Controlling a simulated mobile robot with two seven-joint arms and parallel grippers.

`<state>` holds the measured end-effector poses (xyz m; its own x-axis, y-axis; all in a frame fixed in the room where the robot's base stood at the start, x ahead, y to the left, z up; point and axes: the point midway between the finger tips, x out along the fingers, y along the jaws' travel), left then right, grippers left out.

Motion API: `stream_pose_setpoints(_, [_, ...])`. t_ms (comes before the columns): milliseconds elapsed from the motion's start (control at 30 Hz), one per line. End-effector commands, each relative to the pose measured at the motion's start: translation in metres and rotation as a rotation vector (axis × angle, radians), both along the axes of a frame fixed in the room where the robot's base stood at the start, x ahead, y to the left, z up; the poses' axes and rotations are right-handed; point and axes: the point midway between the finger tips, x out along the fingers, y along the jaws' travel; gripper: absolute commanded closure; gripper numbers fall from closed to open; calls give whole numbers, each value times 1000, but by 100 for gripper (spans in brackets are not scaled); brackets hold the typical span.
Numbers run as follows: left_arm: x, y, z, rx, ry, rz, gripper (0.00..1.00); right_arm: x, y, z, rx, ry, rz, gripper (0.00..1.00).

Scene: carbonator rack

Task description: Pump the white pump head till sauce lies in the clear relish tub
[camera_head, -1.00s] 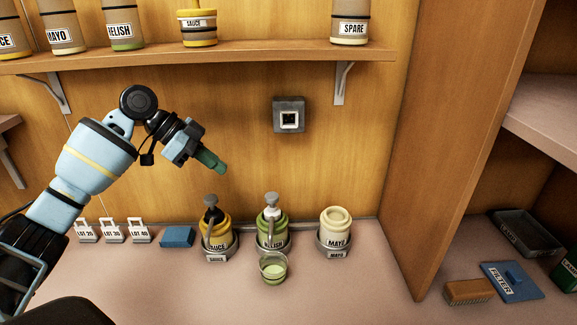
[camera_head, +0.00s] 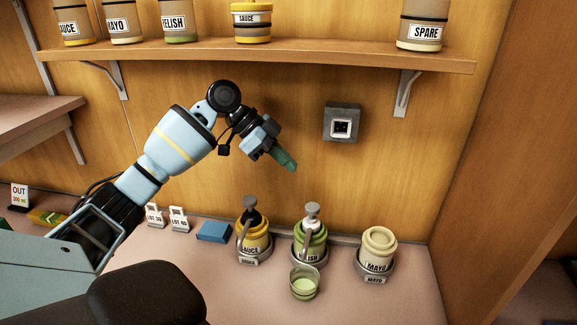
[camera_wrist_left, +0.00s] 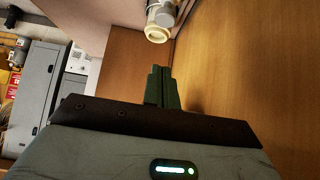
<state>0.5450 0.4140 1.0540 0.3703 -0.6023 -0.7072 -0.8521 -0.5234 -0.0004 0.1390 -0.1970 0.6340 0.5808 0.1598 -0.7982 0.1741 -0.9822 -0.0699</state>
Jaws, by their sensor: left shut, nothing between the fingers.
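The white pump head (camera_head: 312,212) with a grey top and spout sits on the green relish jar (camera_head: 317,240), which stands in a metal ring. The clear relish tub (camera_head: 304,284) stands just in front of that jar, under its spout, and pale green shows inside it. My left gripper (camera_head: 290,163) hangs in the air above and slightly left of the pump head, apart from it. Its green fingers are together and empty; they also show in the left wrist view (camera_wrist_left: 160,86). My right gripper is not in view.
A sauce jar (camera_head: 253,236) with a black pump head stands left of the relish jar, an open mayo jar (camera_head: 377,245) right. A shelf (camera_head: 270,59) with jars and a wall box (camera_head: 341,123) are above.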

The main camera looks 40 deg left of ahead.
Motion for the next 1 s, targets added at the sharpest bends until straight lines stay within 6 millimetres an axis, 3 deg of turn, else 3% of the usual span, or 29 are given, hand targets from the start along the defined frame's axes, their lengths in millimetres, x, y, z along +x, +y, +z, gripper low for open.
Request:
stream_pose_setpoints(400, [28, -48, -55, -3, 1, -3, 100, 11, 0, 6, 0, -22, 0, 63])
stream_pose_setpoints(700, [28, -47, -90, -1, 2, -1, 100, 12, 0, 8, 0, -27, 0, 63])
stream_pose_setpoints(1000, [28, -47, -95, -1, 1, 0, 100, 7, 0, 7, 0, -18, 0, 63])
